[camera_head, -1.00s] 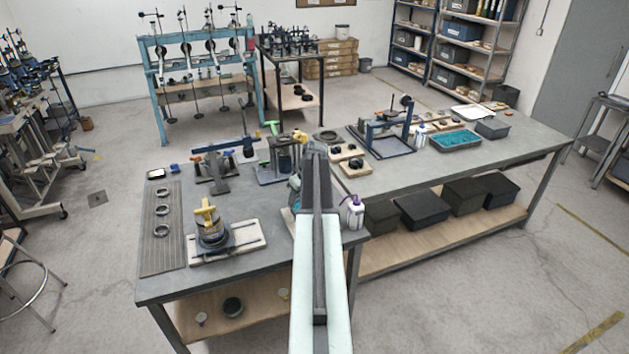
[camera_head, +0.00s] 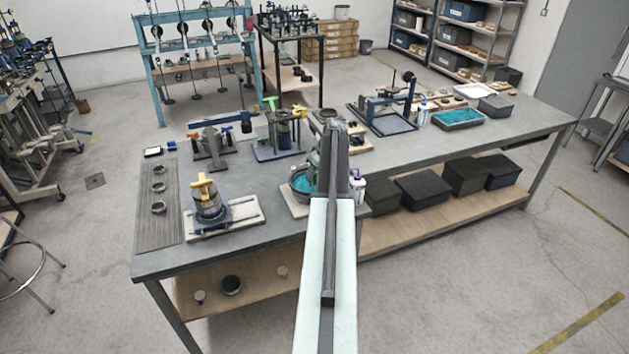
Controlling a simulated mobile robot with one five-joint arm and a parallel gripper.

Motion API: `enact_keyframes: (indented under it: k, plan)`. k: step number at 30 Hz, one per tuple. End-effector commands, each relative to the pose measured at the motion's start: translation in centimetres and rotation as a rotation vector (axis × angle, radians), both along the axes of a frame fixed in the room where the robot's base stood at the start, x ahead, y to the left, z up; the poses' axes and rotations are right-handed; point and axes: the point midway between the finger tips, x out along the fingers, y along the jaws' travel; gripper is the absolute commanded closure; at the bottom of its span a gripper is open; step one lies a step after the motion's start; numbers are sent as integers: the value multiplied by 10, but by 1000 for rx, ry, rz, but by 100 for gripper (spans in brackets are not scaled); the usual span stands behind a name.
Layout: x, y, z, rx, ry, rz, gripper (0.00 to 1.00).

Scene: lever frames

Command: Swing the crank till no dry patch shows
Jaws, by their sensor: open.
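A bowl of teal material (camera_head: 301,181) sits on a pale board (camera_head: 290,203) near the bench's middle, just left of my arm. A grey-green upright part (camera_head: 313,163) stands at the bowl's right side, partly behind my arm. I cannot make out a crank on it; my arm covers that side. Only part of the teal surface shows, and I cannot tell whether a dry patch is in it. My arm reaches from the bottom of the picture up over the bench beside the bowl. My gripper is hidden behind the arm's far end.
A yellow-handled pot (camera_head: 207,198) stands on a tray at left. A lever stand (camera_head: 211,150) and a green-handled press (camera_head: 279,135) stand behind. A white bottle (camera_head: 359,188) is close right of my arm.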

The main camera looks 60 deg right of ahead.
Motion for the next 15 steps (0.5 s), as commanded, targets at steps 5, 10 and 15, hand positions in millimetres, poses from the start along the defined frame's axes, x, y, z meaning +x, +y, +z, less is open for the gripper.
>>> enact_keyframes:
  k: [5,10,15]
  plan:
    - [1,0,1,0,0,0,60]
    - [1,0,1,0,0,1,99]
    - [1,1,1,0,0,0,100]
